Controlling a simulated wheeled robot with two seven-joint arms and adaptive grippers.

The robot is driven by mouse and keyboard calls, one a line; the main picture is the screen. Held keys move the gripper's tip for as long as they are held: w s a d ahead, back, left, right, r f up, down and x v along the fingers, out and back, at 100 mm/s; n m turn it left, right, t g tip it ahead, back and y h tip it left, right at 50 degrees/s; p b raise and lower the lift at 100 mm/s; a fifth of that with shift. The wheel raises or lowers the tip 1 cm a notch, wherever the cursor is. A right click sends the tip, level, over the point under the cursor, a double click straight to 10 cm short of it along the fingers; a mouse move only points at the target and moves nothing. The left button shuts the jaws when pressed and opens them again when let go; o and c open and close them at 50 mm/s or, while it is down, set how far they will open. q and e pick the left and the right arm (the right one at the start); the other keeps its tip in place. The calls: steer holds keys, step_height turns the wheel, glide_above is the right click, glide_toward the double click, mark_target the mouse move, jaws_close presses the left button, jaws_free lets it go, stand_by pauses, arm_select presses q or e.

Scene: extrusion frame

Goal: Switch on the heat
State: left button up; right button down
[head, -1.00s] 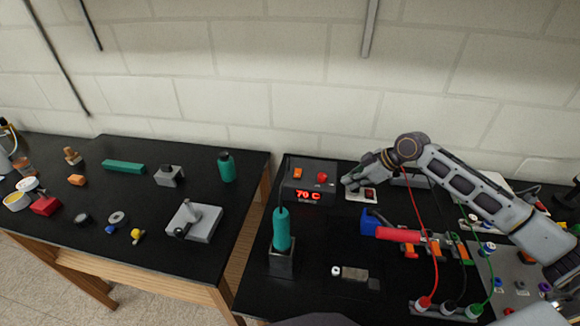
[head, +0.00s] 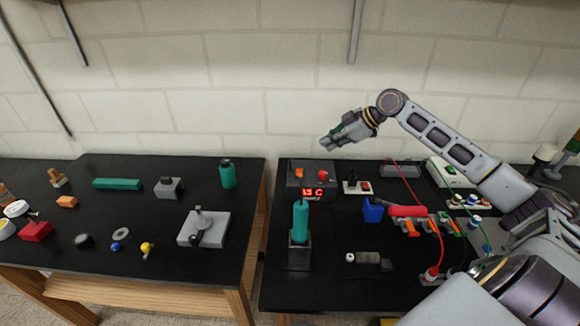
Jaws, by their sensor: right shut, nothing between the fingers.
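A dark control box (head: 296,191) stands at the back of the right bench. It carries an orange switch (head: 299,174), a red knob (head: 323,176) and a lit red display (head: 312,192), whose digits before the C are hard to read. A teal-handled tool (head: 300,219) stands upright in a dark holder (head: 300,252) in front of it. My right gripper (head: 325,143) is shut and empty, in the air above and behind the box, touching nothing. My left gripper is not in view.
The left bench holds loose parts and a grey fixture (head: 204,228).

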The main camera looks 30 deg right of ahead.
steer(key=shift+a+r+n+y, duration=0.15)
steer(key=shift+a+n+y, duration=0.25)
steer(key=shift+a+n, duration=0.55)
steer(key=shift+a, duration=0.1)
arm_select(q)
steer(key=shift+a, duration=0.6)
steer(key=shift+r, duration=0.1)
arm_select(e)
steer(key=shift+w+a, duration=0.15)
